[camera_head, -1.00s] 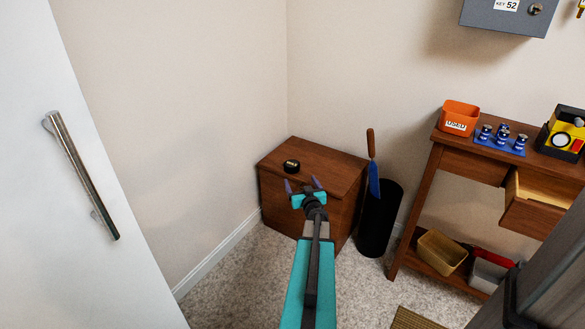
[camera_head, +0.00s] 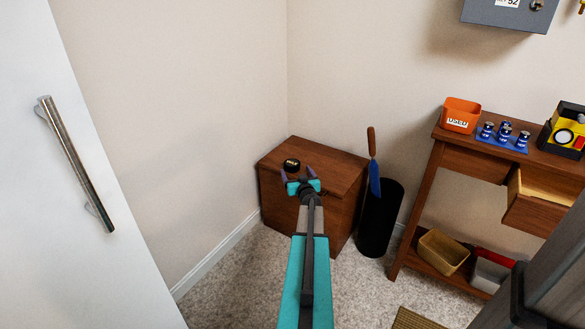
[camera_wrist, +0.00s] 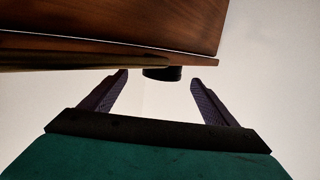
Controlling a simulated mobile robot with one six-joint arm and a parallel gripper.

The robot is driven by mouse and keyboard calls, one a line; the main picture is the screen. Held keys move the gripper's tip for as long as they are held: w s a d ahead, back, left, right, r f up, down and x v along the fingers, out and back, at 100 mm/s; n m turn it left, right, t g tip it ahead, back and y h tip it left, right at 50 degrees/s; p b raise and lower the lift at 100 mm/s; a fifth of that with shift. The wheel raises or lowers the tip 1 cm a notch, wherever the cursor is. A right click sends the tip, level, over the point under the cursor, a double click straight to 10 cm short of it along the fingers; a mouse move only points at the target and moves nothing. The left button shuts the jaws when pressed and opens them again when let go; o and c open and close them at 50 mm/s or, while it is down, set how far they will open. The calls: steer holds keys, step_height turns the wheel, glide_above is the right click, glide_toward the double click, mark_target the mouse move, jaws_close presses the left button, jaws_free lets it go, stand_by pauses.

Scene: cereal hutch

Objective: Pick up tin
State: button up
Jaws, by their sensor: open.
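A small round black tin (camera_head: 291,165) sits on top of a brown wooden chest (camera_head: 335,172) in the corner, seen in the head view. In the wrist view the tin (camera_wrist: 162,73) shows dark against the pale wall, by the chest's edge, past the fingertips and between their lines. My gripper (camera_head: 298,174) is open and empty, at the near side of the tin. In the wrist view its two purple fingers (camera_wrist: 160,80) stand wide apart. I cannot tell the exact gap between fingertips and tin.
A black bin (camera_head: 379,220) with a blue-bladed, wooden-handled tool stands right of the chest. A wooden side table (camera_head: 437,170) holds an orange box (camera_head: 460,115) and several small blue-and-white items. A white door (camera_head: 100,230) with a metal handle fills the left.

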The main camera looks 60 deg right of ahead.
mark_target(294, 169)
stand_by(0.4)
steer(key=shift+b+x, duration=0.9)
steer(key=shift+x, duration=1.8)
steer(key=shift+w+a, duration=0.1)
steer(key=shift+a, duration=0.1)
steer(key=shift+r, duration=0.1)
steer(key=c, duration=1.2)
steer(key=shift+r, duration=0.1)
